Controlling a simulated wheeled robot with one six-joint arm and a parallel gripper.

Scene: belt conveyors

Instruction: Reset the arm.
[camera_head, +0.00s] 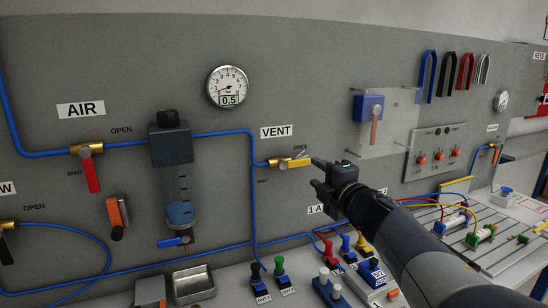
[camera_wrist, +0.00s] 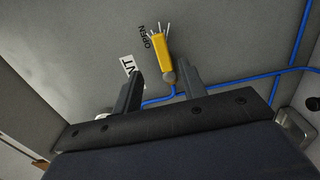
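My arm reaches in from the lower right in the head view, and my gripper (camera_head: 315,172) is in front of the grey panel (camera_head: 340,60), just right of the vent valve (camera_head: 275,163). In the wrist view my gripper's two dark fingers (camera_wrist: 160,72) stand apart, with nothing held between them. The valve's yellow handle (camera_head: 299,161) points right, toward the OPEN marking. The handle (camera_wrist: 161,54) also shows in the wrist view, just beyond the fingertips; I cannot tell whether they touch it.
A round gauge (camera_head: 228,87) reads 0.5. A red-handled air valve (camera_head: 90,170) and a filter bowl (camera_head: 178,190) are at left. Blue tubing (camera_head: 222,133) runs along the panel. Coloured plugs (camera_head: 330,252) and a metal tray (camera_head: 193,283) stand below.

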